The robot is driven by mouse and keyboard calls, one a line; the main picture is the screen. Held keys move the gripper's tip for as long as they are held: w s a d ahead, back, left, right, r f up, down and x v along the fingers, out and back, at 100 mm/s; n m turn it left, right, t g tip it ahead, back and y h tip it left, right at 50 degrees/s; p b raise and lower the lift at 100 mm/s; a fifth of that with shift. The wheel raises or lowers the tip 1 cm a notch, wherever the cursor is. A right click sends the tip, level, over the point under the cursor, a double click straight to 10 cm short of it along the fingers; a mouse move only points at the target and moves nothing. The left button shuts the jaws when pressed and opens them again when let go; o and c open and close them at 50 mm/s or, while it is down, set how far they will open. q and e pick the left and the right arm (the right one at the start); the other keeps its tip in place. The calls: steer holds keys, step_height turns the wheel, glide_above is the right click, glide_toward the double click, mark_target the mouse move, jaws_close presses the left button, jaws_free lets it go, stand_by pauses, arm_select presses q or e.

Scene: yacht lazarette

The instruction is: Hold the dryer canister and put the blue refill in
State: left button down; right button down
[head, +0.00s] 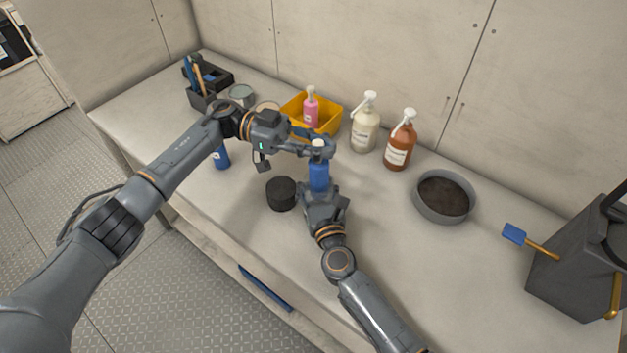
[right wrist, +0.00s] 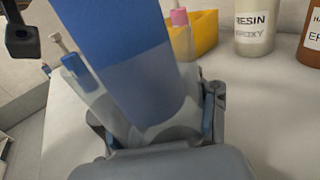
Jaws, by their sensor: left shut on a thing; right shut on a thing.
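A blue cylinder (head: 319,177) stands upright above the bench. My right gripper (head: 319,192) is shut on its lower part. In the right wrist view the blue cylinder (right wrist: 135,60) rises out of the frame, with a grey lower end between the fingers. My left gripper (head: 319,152) comes in from the left, level with the top of the cylinder, shut on a small cream-topped piece (head: 318,143). That piece lines up with the cylinder; the contact between them is hidden. I cannot tell which of the two is the canister and which the refill.
A black round piece (head: 281,194) and a blue labelled bottle (head: 221,157) stand on the bench. Behind are a yellow bin (head: 328,122), a cream pump bottle (head: 365,127) and a brown one (head: 399,147). A grey round pan (head: 444,197) is at right.

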arm_select(q)
steer(key=c, duration=1.1)
jaws_free()
steer(key=shift+c, duration=0.2)
steer(key=v, duration=1.2)
arm_select(e)
steer(key=shift+c, duration=1.7)
jaws_free()
